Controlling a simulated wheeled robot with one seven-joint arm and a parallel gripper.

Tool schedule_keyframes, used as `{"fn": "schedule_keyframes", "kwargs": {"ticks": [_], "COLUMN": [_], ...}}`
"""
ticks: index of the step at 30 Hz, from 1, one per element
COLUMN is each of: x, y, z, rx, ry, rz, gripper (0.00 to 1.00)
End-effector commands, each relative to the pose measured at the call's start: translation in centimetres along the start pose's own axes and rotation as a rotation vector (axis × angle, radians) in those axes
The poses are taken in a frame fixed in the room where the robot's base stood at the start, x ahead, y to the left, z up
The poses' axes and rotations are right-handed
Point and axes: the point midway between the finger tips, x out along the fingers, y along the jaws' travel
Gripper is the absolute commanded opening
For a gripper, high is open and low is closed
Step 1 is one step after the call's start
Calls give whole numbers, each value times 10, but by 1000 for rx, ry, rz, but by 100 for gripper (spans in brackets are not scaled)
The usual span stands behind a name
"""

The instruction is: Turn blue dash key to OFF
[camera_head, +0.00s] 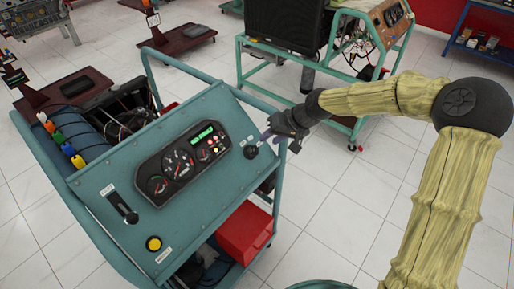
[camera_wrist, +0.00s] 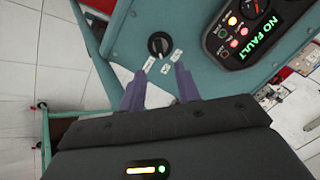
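The key (camera_head: 250,152) is a round black knob at the right edge of the blue-green dash panel (camera_head: 112,187). In the wrist view the key (camera_wrist: 159,44) has a pale pointer mark, and small white labels sit around its near side. I cannot read the labels. My gripper (camera_head: 267,139) is close to the key at the panel's right edge. In the wrist view my gripper (camera_wrist: 160,78) has its two purple fingers apart with nothing between them. The fingertips point toward the key and appear short of it.
A gauge cluster (camera_head: 181,162) with a green display reading NO FAULT is left of the key. A slider lever (camera_head: 122,207) and yellow button (camera_head: 153,243) are on the same panel. A red box (camera_head: 245,232) sits on the cart below. Open tiled floor lies right of it.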

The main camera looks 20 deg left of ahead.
Motion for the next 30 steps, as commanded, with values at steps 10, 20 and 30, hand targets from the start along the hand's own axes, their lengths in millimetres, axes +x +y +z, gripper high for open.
{"fn": "schedule_keyframes", "kwargs": {"ticks": [10, 20, 30], "x": [63, 91, 91], "y": [-1, 0, 0], "z": [1, 0, 0], "rx": [-1, -1, 0], "ry": [-3, -1, 0], "rz": [-1, 0, 0], "gripper": [33, 33, 9]}}
